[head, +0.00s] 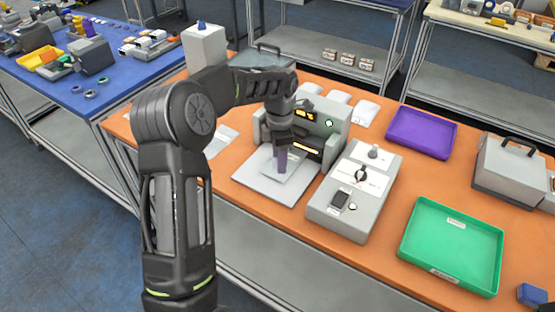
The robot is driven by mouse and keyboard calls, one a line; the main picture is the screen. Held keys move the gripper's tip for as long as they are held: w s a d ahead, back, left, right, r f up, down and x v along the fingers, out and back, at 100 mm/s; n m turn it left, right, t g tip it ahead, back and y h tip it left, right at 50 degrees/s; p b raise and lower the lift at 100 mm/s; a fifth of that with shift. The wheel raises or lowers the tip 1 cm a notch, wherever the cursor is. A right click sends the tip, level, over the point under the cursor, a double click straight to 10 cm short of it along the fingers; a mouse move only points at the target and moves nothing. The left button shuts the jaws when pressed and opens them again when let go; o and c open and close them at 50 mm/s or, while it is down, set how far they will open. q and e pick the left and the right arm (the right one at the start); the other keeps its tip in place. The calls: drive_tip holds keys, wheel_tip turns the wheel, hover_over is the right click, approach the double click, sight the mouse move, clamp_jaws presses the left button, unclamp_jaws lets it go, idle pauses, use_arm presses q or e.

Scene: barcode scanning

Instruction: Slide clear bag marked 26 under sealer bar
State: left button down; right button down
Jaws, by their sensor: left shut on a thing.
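The sealer (333,127) is a grey machine with a small lit display, a green light and a dark slot along its front. A pale flat plate (256,190) lies in front of it. My left gripper (281,163) points down over this plate, close to the sealer's slot. It is shut on a clear bag (268,166) that looks pale and thin against the plate. The gripper hides part of the bag, and no number on it can be read. I cannot tell whether the bag's edge is under the bar. My right gripper is not in view.
Right of the sealer is a grey control box (340,213) with knobs. Further right are a purple tray (421,133), a green tray (452,246) and a grey case (510,168). Pale bags (365,112) lie behind the sealer. The orange table (395,190) is bare between box and trays.

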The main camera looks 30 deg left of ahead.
use_arm(q)
drive_tip(key=c, duration=0.7)
unclamp_jaws()
wheel_tip(320, 180, up, 8)
drive_tip(key=shift+f+b, duration=0.1)
drive_tip(key=shift+b, duration=0.55)
